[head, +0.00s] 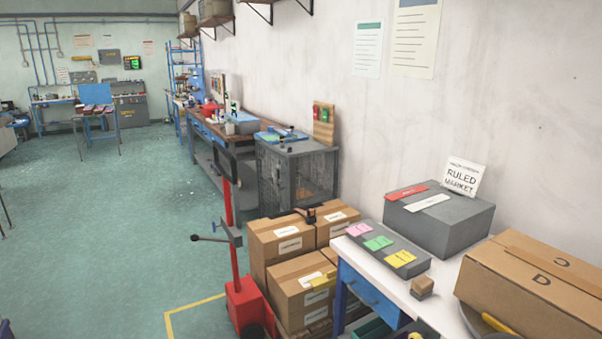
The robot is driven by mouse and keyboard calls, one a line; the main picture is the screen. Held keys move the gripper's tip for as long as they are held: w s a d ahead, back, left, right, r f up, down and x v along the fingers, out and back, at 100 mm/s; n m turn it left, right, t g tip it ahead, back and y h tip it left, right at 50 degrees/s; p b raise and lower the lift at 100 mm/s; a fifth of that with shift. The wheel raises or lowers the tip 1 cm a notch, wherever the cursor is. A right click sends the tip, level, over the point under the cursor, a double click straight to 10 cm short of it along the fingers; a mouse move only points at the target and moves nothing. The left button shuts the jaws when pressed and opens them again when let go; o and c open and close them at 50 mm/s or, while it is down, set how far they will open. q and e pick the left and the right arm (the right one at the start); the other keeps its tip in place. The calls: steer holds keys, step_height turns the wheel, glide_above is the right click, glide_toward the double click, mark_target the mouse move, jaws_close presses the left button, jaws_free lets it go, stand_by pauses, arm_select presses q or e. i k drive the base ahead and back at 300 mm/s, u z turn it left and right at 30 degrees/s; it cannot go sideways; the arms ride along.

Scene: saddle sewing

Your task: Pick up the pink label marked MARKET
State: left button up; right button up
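The pink label (359,230) lies flat at the far left end of a dark grey tray or block (413,269) on the white-topped table. A green label (378,243) and a yellow label (400,259) lie beside it in a row. The writing on the pink label is too small to read. Neither of my grippers can be made out in the head view.
Behind the labels, a grey box (437,228) carries a red strip (407,193), a white strip (427,203) and a "RULED MARKET" card (462,178). A cardboard box (537,280) stands right. A red pallet jack (243,300) and stacked cartons (286,243) stand left.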

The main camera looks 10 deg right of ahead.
mark_target(361, 228)
steer(key=u, duration=0.95)
steer(key=k, duration=1.05)
steer(key=u, duration=0.65)
steer(key=i, duration=1.45)
steer(key=z, duration=1.1)
steer(key=i, duration=1.3)
steer(key=z, duration=1.35)
steer(key=i, duration=1.1)
steer(key=z, duration=0.8)
